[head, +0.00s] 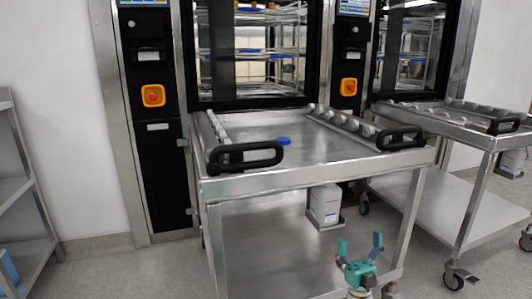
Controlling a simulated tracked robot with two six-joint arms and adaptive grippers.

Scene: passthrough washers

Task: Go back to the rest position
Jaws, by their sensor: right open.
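My right gripper (360,246) shows at the bottom, right of centre, with teal fingers spread apart. It is open and nothing shows between the fingers. It appears in front of the lower part of a steel trolley (300,178), apart from the trolley's top. My left gripper is not in view.
The trolley has black handles (245,156) and a small blue object (283,141) on top. A white container (324,204) shows below it. A second trolley (430,115) stands at right. Washers with red stop buttons (153,95) stand behind. A shelf rack (22,185) is at left.

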